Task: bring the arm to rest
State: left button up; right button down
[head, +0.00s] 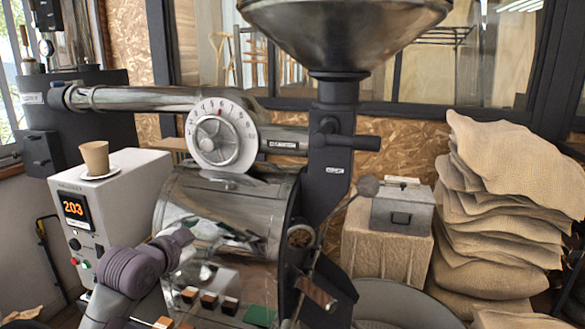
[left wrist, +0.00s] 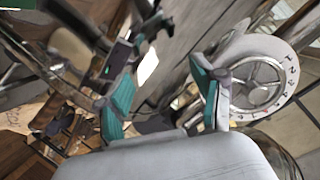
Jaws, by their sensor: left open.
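My left arm comes in from the lower left of the head view, with its purple-grey joints in front of the shiny roaster drum (head: 225,215). I cannot make out its fingertips there. In the left wrist view my left gripper (left wrist: 165,100) is open. Its two teal-padded fingers stand wide apart, with nothing held between them. The round white dial (head: 221,135) is on the roaster above the arm. It also shows in the left wrist view (left wrist: 290,72), to the right of the fingers. My right gripper is in neither view.
A white control box (head: 110,205) reading 203 stands left of the drum, with a paper cup (head: 95,157) on top. A metal hopper (head: 345,30) rises above. A grey metal box (head: 403,208) and stacked burlap sacks (head: 500,215) are at the right.

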pick_arm(q)
jog(key=s+d+f+n+g+y, duration=0.25)
jog(key=s+f+n+g, duration=0.2)
jog(key=s+f, duration=1.45)
jog(key=s+a+f+n+g+y, duration=0.1)
jog(key=s+f+n+g, duration=0.3)
jog(key=s, duration=0.7)
jog(key=s+a+f+g, duration=0.15)
jog(key=s+f, duration=0.45)
jog(key=s, duration=0.6)
notch_tip(320, 180, down, 27)
jog(key=g+b, duration=0.1)
jog(key=g, duration=0.1)
jog(key=s+a+f+g+b, duration=0.1)
jog(key=s+a+f, duration=0.1)
jog(key=s+f, duration=1.5)
jog(key=shift+s+a+f, duration=0.15)
jog(key=shift+f, duration=0.4)
